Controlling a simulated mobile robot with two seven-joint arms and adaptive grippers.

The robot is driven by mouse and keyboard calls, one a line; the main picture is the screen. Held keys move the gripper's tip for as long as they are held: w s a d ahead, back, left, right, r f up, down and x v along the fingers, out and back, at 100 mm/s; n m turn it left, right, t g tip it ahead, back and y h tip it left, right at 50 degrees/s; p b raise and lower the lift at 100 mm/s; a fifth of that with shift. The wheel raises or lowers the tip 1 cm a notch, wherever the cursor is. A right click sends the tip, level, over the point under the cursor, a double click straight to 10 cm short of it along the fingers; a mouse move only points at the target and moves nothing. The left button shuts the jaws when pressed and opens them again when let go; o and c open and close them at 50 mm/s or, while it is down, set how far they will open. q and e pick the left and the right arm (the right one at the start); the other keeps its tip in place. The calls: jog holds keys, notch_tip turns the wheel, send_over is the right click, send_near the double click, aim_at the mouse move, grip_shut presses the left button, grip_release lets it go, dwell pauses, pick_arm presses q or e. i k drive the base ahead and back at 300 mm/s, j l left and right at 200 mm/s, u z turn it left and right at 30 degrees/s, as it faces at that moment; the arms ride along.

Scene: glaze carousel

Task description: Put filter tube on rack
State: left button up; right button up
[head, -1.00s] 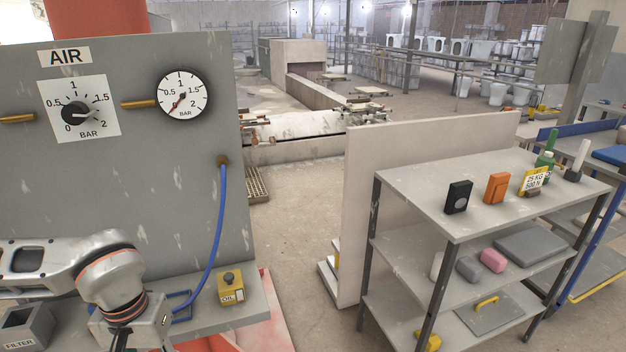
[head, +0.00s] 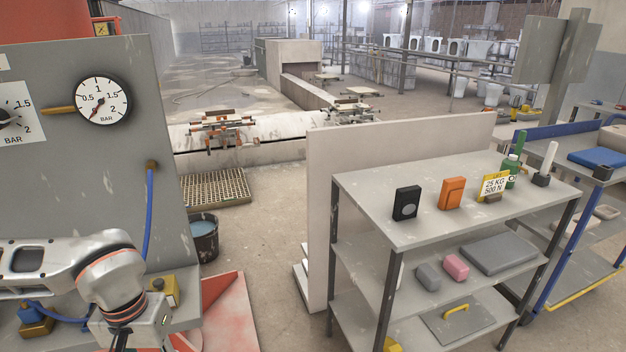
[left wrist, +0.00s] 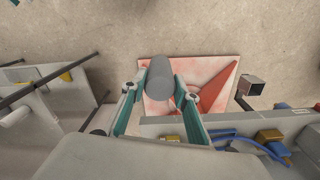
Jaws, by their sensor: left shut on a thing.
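My left gripper (left wrist: 158,92), with teal fingers, is shut on a grey cylinder, seemingly the filter tube (left wrist: 160,76), in the left wrist view. The tube is held over the floor and a red-stained board. In the head view my left wrist shows at the bottom left, but the fingers and tube are out of frame. The grey shelf rack (head: 395,228) stands at the right, apart from my left arm. Its top bears a black box (head: 407,203), an orange box (head: 452,193) and green bottles. My right gripper is not in view.
A pale partition (head: 330,170) stands along the rack's left side. The grey air panel (head: 90,180) and its ledge are at the left, with a blue hose. A bucket (head: 204,238) and red-stained board (head: 225,310) are on the floor. The rack's front top is clear.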

aim_at(468, 196)
jog(key=i+l, duration=0.1)
jog(key=l, duration=0.75)
jog(key=i+l, duration=0.1)
jog(key=l, duration=0.7)
jog(key=i+l, duration=0.1)
jog(key=l, duration=0.75)
jog(key=i+l, duration=0.1)
jog(key=l, duration=0.75)
